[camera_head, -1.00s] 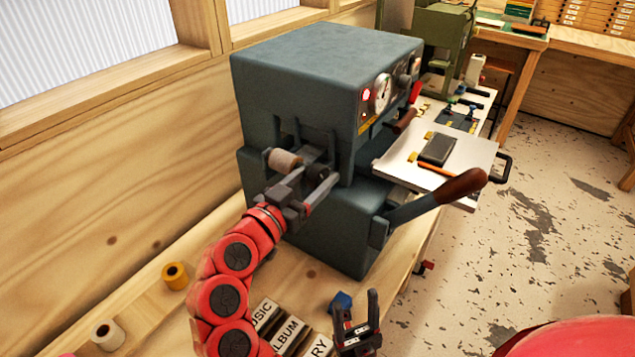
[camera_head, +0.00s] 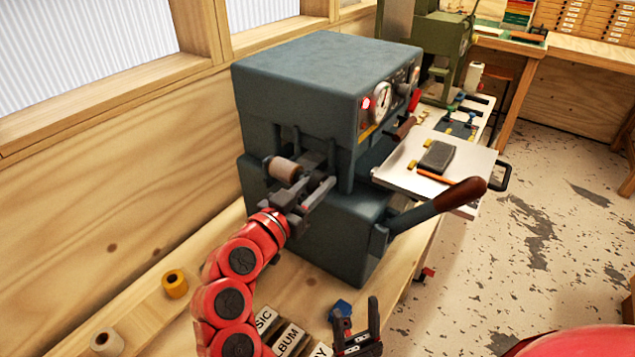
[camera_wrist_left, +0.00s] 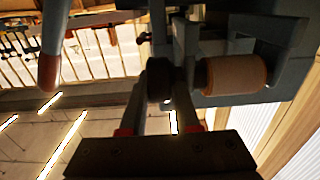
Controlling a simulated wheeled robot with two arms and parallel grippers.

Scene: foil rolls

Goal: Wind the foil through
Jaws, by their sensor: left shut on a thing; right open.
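The blue-grey machine (camera_head: 300,62) stands on the bench with a pale tan roll (camera_head: 286,170) mounted on its near side. The same roll shows in the left wrist view (camera_wrist_left: 233,75). My left gripper (camera_head: 322,186) is at that side, just right of the roll. In the left wrist view its fingers (camera_wrist_left: 160,90) are shut on a dark round knob (camera_wrist_left: 160,75) beside the roll. No loose foil strip can be made out. My right gripper (camera_head: 357,318) is open and empty, low in front of the machine.
A gold roll (camera_head: 175,284) and a cream roll (camera_head: 106,341) stand on the bench at left. Lettered blocks (camera_head: 290,338) and a small blue object (camera_head: 341,306) lie below the machine. A wooden-handled lever (camera_head: 460,194) sticks out at right.

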